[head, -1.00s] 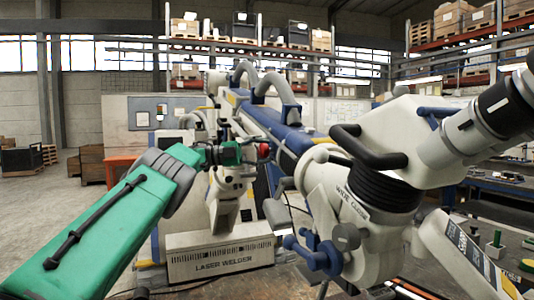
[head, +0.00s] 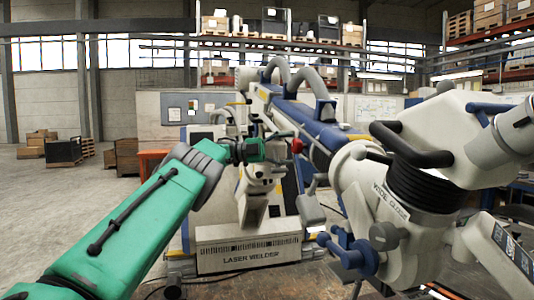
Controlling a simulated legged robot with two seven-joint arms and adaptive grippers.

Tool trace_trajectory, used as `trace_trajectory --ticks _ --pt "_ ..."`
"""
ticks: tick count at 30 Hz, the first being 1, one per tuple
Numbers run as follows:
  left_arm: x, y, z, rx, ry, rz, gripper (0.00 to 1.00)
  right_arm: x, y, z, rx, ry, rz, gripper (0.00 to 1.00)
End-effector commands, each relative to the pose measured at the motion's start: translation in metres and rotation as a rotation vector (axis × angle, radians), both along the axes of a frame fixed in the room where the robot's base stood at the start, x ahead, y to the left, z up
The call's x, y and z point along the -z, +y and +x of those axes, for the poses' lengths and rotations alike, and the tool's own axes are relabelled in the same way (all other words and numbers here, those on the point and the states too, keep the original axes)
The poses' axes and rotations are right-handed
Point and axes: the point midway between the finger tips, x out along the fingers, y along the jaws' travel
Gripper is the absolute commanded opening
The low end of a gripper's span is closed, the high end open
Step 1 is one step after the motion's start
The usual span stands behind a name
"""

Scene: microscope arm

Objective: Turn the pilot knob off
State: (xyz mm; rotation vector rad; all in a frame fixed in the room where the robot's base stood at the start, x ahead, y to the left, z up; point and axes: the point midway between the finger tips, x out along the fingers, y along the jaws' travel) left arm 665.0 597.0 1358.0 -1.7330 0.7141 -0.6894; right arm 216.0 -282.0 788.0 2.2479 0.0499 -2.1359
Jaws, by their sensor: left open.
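My left arm, green with a grey cuff, reaches from the lower left to the middle of the view. My left gripper (head: 280,144) is at its far end, small and dark, and open. A small red round part (head: 297,145) shows right at its fingertips; I cannot tell whether they touch, or whether this is the pilot knob. Behind stands the laser welder (head: 250,256), with a pale base and a blue arm. No label reading pilot is legible. My right gripper is not in view.
A large white microscope-like head (head: 440,140) with black handles fills the right side. Its blue knobs (head: 350,250) stick out towards the middle. A brown table top (head: 300,285) lies below. Open floor (head: 60,210) is at the left, with crates (head: 62,152) farther back.

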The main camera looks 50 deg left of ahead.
Motion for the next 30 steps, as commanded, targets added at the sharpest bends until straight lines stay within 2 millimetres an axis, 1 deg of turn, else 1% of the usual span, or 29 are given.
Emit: trace_trajectory --ticks 1,9,15,23,30 --pt "0.002 0.012 -0.008 -0.004 0.0 -0.001 0.61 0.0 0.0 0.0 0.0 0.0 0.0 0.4" --pt "0.013 0.066 -0.051 -0.004 0.001 -0.002 0.61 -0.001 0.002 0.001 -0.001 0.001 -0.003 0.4" --pt "0.014 0.076 -0.058 -0.003 0.0 -0.003 0.61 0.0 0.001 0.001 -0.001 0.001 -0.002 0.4" --pt "0.011 0.078 -0.062 -0.003 0.001 0.0 0.61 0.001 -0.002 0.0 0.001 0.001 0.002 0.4" --pt "0.012 0.079 -0.063 -0.003 0.001 -0.002 0.61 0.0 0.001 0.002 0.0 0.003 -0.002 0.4"
